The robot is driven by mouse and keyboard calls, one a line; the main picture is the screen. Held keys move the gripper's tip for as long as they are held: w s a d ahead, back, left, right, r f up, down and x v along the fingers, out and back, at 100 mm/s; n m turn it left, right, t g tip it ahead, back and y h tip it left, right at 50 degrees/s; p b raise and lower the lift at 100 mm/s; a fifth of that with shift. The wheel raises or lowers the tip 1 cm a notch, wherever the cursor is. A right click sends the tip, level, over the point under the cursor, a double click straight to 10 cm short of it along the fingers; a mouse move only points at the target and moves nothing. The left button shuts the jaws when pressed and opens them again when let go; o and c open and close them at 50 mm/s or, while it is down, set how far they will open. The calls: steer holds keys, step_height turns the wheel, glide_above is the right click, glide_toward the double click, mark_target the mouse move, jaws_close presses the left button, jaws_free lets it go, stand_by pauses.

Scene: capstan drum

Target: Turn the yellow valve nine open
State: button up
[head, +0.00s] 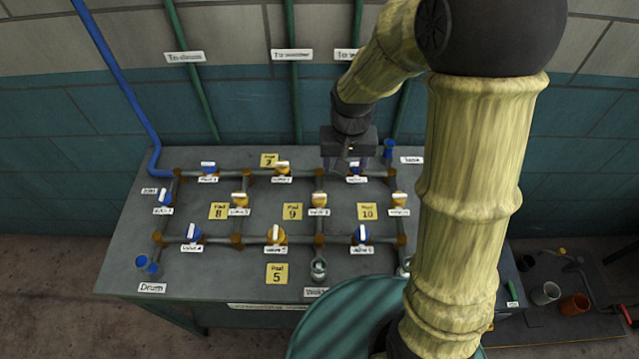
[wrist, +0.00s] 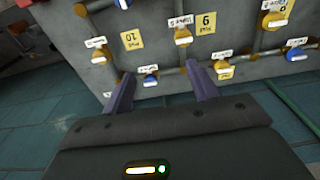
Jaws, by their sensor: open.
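The likely yellow valve nine (head: 319,199) sits on the pipe right of the yellow Pad 9 sign, with a white handle and a small label too blurred to read surely. In the wrist view the same valve (wrist: 182,33) shows upside down beside the Pad 9 sign (wrist: 205,25). My gripper (head: 349,166) is open and empty over the back pipe, close to a blue valve (head: 355,170), behind and right of valve nine. In the wrist view its spread fingers (wrist: 158,77) straddle that blue valve in the picture; whether they touch it I cannot tell.
Other yellow valves (head: 240,199) and blue valves (head: 361,235) stand on the pipe grid on a grey bench (head: 200,272). Pad signs (head: 367,211) lie between pipes. Green pipes (head: 295,95) rise behind. A teal drum (head: 330,325) stands in front. My arm hides the bench's right side.

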steer(key=p, duration=0.2)
glide_above(319, 195)
steer(key=shift+g, duration=0.4)
steer(key=shift+w, duration=0.15)
step_height(319, 195, down, 17)
steer(key=p, duration=0.3)
steer(key=shift+f+p, duration=0.15)
steer(key=shift+p, duration=0.25)
steer(key=shift+c, duration=0.5)
steer(key=c, duration=0.9)
